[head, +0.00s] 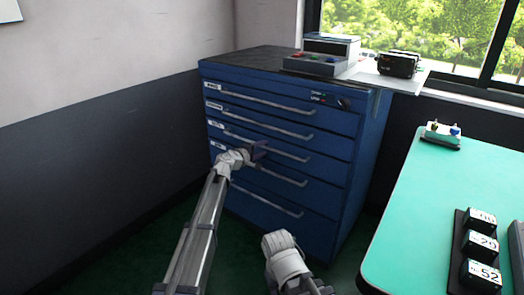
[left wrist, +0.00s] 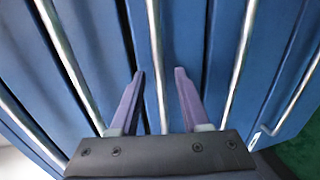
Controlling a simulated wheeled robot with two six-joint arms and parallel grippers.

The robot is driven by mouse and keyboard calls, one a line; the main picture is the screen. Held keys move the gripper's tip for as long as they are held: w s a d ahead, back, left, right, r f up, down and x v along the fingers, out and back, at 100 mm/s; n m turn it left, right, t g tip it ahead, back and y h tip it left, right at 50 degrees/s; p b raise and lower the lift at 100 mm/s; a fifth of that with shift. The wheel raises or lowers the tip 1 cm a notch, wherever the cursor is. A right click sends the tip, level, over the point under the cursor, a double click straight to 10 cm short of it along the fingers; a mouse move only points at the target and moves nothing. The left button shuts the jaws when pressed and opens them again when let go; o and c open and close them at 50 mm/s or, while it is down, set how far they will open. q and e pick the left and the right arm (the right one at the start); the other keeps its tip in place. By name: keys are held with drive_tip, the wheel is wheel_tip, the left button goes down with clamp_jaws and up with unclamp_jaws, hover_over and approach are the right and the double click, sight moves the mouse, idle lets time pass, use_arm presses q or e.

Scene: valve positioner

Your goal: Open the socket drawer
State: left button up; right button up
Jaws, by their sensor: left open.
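The blue drawer cabinet (head: 340,172) has several drawers stacked one above another, each with a long silver bar handle. The drawers look closed. Small labels at their left ends are too small to read, so I cannot tell which is the socket drawer. My left gripper (head: 258,151) is open at the third handle from the top (head: 285,153). In the left wrist view my left gripper (left wrist: 158,75) has one purple finger on each side of a bar handle (left wrist: 156,50), with visible gaps beside it. My right arm shows at the bottom, but its gripper cannot be seen.
A green table (head: 420,230) stands at right with numbered black blocks (head: 482,245) and a small fixture (head: 441,133). Dark floor lies before the cabinet.

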use_arm(q)
drive_tip(key=shift+c, duration=0.3)
clamp_jaws()
idle(1.1)
